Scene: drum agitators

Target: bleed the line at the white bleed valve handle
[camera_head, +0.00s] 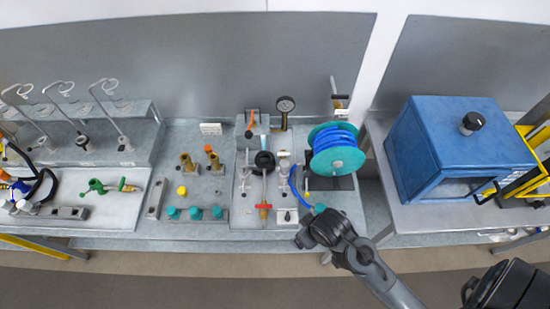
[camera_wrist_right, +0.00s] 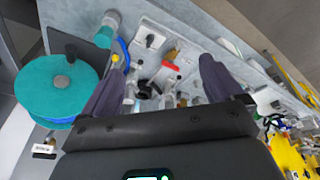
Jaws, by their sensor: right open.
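A panel (camera_head: 240,222) at the middle of the bench carries valves and fittings. A small pale fitting (camera_head: 283,154) right of the round black part looks like the white bleed valve handle, but it is too small to be sure. My right gripper (camera_head: 303,240) is in front of the panel's near right edge, apart from the fittings. In the right wrist view, my right gripper (camera_wrist_right: 162,60) has its fingers spread and empty, with the red handle (camera_wrist_right: 168,66) and pale fittings beyond and between them. My left gripper is not in view.
A teal reel with blue hose (camera_head: 337,150) stands right of the panel. A blue box (camera_head: 455,150) is on the right bench. Brass fittings (camera_head: 214,162) and teal caps (camera_head: 195,213) lie to the left.

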